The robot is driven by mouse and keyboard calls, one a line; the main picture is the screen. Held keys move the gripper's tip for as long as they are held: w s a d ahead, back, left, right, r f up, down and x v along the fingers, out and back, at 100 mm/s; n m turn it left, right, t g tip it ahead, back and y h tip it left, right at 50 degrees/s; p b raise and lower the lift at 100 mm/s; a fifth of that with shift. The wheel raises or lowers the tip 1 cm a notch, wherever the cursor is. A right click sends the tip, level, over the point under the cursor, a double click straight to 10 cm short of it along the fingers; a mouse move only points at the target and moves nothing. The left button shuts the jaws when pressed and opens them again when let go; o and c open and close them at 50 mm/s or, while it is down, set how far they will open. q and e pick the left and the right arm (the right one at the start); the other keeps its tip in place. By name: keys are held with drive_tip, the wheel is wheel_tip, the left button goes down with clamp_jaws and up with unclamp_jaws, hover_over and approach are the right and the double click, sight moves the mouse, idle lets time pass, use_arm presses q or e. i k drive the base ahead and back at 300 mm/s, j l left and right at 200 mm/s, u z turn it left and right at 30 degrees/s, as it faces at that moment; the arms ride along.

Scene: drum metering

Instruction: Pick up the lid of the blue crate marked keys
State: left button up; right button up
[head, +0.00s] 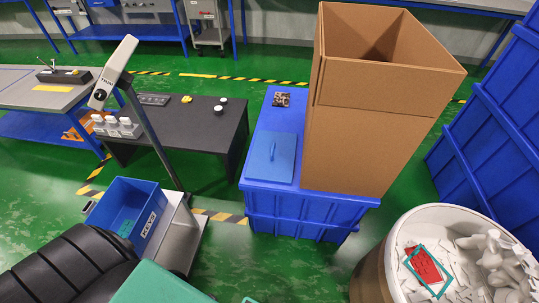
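The blue crate marked KEYS (120,212) stands open at the lower left, on a grey scale platform (184,236). A small teal piece shows inside it. A flat blue lid (262,166) with a raised bar handle (273,148) lies flat on top of a larger blue container (290,211), left of the tall cardboard box. I see no marking on this lid. Neither of my grippers shows in the head view.
A tall open cardboard box (357,146) stands right of the lid. A drum (371,269) of white pieces, with a red card in a teal frame, is at lower right. A scale display post (151,132) rises behind the crate. Black padded shape (62,268) at lower left.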

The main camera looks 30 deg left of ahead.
sight(272, 158)
drive_tip(key=u, duration=2.5)
drive_tip(key=l, duration=0.45)
drive_tip(key=k+l+z, duration=0.1)
drive_tip(key=l, duration=0.35)
